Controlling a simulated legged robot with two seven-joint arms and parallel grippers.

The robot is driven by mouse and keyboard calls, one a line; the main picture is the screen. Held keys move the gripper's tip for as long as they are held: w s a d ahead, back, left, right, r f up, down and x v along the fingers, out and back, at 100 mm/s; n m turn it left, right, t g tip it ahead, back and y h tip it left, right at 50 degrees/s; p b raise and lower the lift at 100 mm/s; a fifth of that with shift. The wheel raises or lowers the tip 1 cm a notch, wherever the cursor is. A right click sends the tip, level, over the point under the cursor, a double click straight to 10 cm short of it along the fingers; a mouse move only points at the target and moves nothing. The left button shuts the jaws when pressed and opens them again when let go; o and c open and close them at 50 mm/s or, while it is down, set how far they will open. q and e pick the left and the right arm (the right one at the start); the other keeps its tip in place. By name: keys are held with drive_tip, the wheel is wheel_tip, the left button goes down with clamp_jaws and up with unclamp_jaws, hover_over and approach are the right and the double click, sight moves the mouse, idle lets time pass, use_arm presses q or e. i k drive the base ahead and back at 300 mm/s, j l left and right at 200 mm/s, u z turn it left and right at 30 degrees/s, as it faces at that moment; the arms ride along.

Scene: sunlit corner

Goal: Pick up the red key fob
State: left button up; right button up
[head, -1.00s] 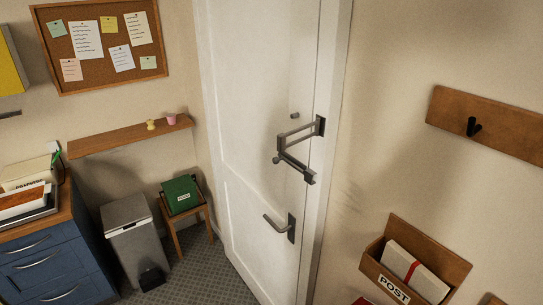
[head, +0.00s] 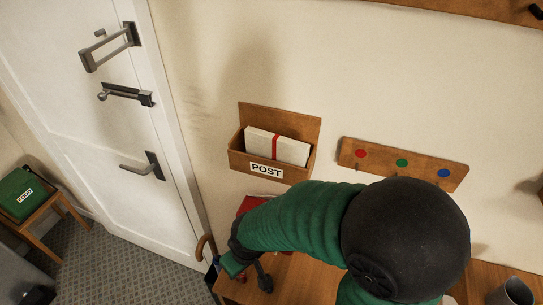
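I cannot make out a red key fob for certain. A wooden hook rail (head: 382,168) on the wall has a red dot, a green dot and a blue dot above its small pegs; no fob is clearly seen hanging there. A red object (head: 251,204) below the post box is mostly hidden behind my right arm. My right gripper (head: 249,274) is at the left end of the wooden table, small and partly hidden by its wrist, so its opening is unclear. My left gripper is out of view.
A wooden post box (head: 240,162) holding a white bundle with a red band hangs on the wall. The wooden table (head: 300,280) runs along the bottom, with a grey cup (head: 519,292) at the right. A curved umbrella handle (head: 203,247) stands beside the white door (head: 95,150).

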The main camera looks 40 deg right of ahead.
sight(242, 277)
drive_tip(key=k, duration=0.15)
drive_tip(key=k+z, duration=0.15)
drive_tip(key=z, duration=0.25)
drive_tip(key=k+z, duration=0.15)
drive_tip(key=z, duration=0.25)
drive_tip(key=k+l+z, duration=0.15)
drive_tip(key=z, duration=0.25)
drive_tip(key=i+j, duration=0.15)
drive_tip(key=j, duration=0.2)
drive_tip(key=i+j+z, duration=0.15)
drive_tip(key=j, duration=0.2)
drive_tip(key=i+j, duration=0.15)
drive_tip(key=j, duration=0.25)
drive_tip(key=i+j+z, duration=0.15)
drive_tip(key=j, duration=0.2)
drive_tip(key=i+j, duration=0.1)
drive_tip(key=j, duration=0.3)
drive_tip(key=z, duration=0.05)
